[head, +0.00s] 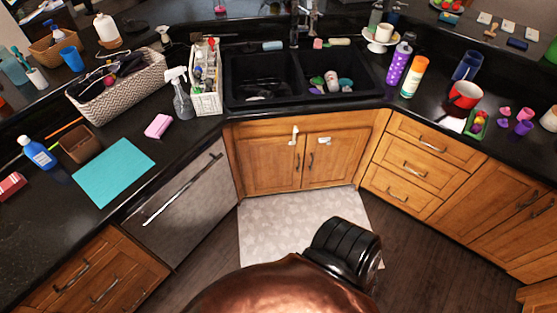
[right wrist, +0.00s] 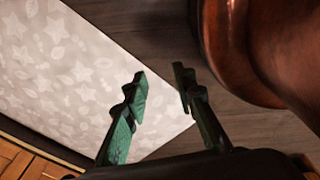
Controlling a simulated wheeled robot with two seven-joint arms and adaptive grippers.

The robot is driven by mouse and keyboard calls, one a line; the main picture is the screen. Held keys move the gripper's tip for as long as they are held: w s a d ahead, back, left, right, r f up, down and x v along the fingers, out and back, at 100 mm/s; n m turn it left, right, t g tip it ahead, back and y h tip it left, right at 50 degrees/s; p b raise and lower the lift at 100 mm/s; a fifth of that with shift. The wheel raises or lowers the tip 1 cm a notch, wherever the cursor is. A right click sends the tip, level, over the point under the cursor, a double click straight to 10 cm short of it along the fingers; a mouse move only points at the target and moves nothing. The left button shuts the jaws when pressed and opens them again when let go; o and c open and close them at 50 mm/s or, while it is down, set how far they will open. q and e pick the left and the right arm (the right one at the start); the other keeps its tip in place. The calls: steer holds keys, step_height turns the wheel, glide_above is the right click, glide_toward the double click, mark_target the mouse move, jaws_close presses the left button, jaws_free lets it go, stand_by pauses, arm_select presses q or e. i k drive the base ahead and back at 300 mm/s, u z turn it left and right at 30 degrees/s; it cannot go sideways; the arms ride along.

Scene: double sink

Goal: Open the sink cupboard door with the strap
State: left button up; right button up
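The sink cupboard (head: 272,163) stands under the double sink with two wooden doors, both shut. Each door has a dark upright handle near the middle seam, the left handle (head: 297,162) and the right handle (head: 311,161). A small white piece (head: 294,135), perhaps a strap or latch, hangs near the top of the left door. Another white piece (head: 324,141) sits at the top of the right door. It is too small to tell which is the strap. My right gripper (right wrist: 161,88) is open and empty above the floor and mat. My left gripper is not seen.
A pale patterned mat (head: 285,225) lies before the cupboard; it also shows in the right wrist view (right wrist: 75,75). A dishwasher (head: 180,205) stands left, and drawers (head: 412,170) stand right. The counters are crowded. Dark floor lies around the mat.

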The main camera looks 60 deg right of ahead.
mark_target(270, 165)
steer(key=z, duration=0.25)
steer(key=i, duration=0.55)
steer(key=z, duration=0.9)
steer(key=i, duration=0.3)
steer(key=z, duration=0.35)
